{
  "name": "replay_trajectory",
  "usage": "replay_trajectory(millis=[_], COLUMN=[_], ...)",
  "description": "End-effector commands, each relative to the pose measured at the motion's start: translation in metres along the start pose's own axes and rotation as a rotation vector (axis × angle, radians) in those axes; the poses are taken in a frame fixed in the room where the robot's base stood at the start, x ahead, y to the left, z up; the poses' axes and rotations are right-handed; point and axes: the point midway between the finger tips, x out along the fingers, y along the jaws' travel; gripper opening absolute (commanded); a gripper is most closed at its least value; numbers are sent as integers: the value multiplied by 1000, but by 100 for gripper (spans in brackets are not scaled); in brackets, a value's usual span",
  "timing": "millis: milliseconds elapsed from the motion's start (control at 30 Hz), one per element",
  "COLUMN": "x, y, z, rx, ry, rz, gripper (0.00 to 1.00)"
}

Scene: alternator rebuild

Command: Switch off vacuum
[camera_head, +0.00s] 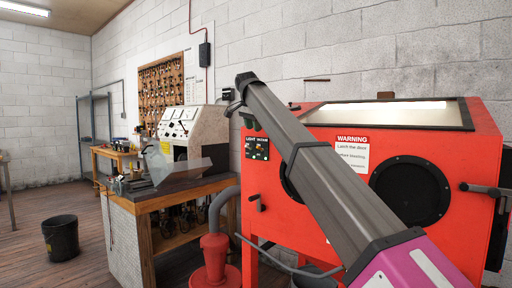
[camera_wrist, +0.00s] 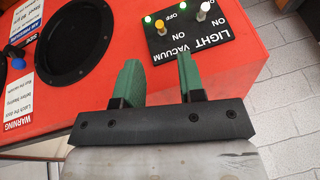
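The black switch panel (camera_head: 257,149) is on the front of the red blasting cabinet (camera_head: 455,131), at its upper left. In the wrist view the panel (camera_wrist: 204,54) appears upside down. Which way the vacuum lever leans is unclear.
A round black glove port (camera_wrist: 85,45) is beside the panel. A workbench (camera_head: 160,203) with a white test machine (camera_head: 190,133) stands left, and a black bucket (camera_head: 61,238) on the floor. Floor between them is open.

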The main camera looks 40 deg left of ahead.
Motion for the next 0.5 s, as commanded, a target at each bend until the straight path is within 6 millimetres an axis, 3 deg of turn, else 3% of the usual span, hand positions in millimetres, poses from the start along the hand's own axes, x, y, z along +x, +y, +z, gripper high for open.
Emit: replay_trajectory(millis=[500], x=[82], y=[0], z=[0], rx=[2], ry=[0], rz=[0], gripper=[36])
